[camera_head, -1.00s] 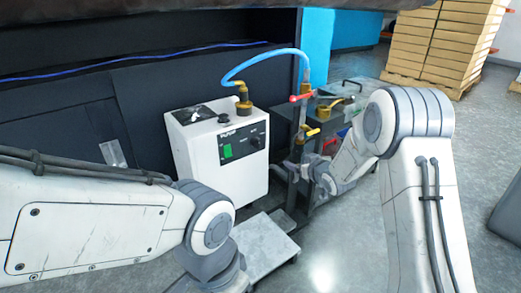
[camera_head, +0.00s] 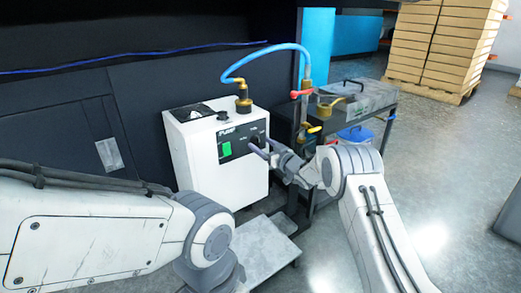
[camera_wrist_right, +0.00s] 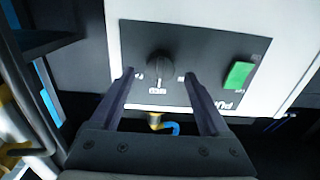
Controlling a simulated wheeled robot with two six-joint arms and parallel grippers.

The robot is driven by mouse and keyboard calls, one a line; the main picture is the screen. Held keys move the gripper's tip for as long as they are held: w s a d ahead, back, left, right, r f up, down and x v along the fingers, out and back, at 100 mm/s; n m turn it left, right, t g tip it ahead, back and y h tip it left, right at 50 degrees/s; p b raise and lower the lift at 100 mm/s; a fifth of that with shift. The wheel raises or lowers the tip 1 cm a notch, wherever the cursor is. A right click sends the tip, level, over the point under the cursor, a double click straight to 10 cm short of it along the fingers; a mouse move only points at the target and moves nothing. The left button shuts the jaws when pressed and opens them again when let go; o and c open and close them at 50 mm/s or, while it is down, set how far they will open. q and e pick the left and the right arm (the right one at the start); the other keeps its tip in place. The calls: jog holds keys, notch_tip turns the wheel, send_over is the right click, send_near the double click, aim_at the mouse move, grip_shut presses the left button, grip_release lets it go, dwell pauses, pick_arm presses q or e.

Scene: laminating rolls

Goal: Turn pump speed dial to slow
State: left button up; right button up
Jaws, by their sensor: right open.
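The white pump box (camera_head: 190,150) stands against the dark wall in the head view. Its black front panel carries a green switch (camera_head: 226,149) and the dark speed dial (camera_head: 255,137). In the right wrist view the dial (camera_wrist_right: 159,66) is a round black knob with small white labels around it, too blurred to read. My right gripper (camera_head: 262,148) is open in front of the panel. In the wrist view its two fingers (camera_wrist_right: 160,90) point at the panel on either side of the dial, apart from it. My left arm shows at lower left; its gripper is out of view.
A blue hose (camera_head: 265,50) arches from the pump's brass fitting to a pipe with a red-handled valve (camera_head: 301,93). A dark metal cart (camera_head: 365,100) stands right of the pump. A grey low platform (camera_head: 262,250) lies in front. Boxes are stacked at the far right.

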jog(key=shift+x, duration=0.8)
grip_shut()
